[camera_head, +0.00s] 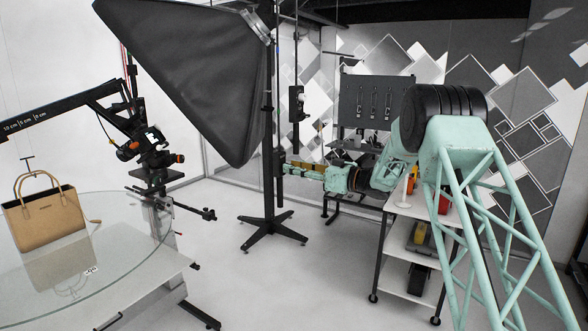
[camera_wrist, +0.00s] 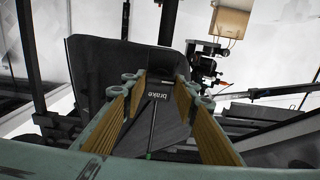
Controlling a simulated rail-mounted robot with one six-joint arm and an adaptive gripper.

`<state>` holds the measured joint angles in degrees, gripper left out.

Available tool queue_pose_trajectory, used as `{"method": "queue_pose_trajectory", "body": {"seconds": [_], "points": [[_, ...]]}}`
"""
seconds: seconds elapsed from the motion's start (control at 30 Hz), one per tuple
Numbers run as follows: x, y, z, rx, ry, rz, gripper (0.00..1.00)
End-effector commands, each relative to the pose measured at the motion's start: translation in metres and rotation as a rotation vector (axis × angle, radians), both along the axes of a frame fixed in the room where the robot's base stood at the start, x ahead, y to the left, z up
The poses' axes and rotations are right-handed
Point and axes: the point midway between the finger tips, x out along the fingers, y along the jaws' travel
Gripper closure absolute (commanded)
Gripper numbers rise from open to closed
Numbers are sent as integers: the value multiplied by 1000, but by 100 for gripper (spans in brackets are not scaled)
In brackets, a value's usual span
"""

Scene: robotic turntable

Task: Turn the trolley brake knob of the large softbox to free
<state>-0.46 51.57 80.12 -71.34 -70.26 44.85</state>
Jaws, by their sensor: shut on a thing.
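The large softbox (camera_head: 195,75) is a big black tapered box on a dark stand pole (camera_head: 268,130) with a splayed foot (camera_head: 272,232). My gripper (camera_head: 287,168) reaches in from the right, its yellow-brown fingers at a dark box on the pole. In the wrist view, a dark plate reading "brake" (camera_wrist: 168,97) shows between the fingers of my gripper (camera_wrist: 158,80). The fingers are shut on the dark brake knob at their tips. The knob is mostly hidden, and I cannot tell its turn angle. A thin line with a green end (camera_wrist: 149,155) runs along the dark part.
A glass turntable (camera_head: 110,280) with a tan handbag (camera_head: 45,215) stands at left. A camera on a black boom (camera_head: 140,145) is left of the pole. A white shelf trolley (camera_head: 410,205) stands below my arm at right. Floor before the stand foot is clear.

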Motion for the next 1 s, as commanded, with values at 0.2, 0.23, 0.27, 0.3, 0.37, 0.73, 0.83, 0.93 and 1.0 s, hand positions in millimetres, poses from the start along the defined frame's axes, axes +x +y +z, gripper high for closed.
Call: {"method": "queue_pose_trajectory", "body": {"seconds": [0.2, 0.23, 0.27, 0.3, 0.37, 0.73, 0.83, 0.93, 1.0], "points": [[0, 0, -1, -14, -29, 1, 83], [0, 0, -1, -18, -36, 1, 83], [0, 0, -1, -22, -45, 1, 83], [0, 0, -2, -28, -56, 1, 83], [0, 0, -2, -40, -80, 1, 83], [-1, 1, -4, -143, -287, 1, 83], [-2, 1, -4, -176, -356, 1, 83], [-2, 1, -5, -209, -423, 1, 83], [-2, 1, -5, -233, -471, 1, 83]]}}
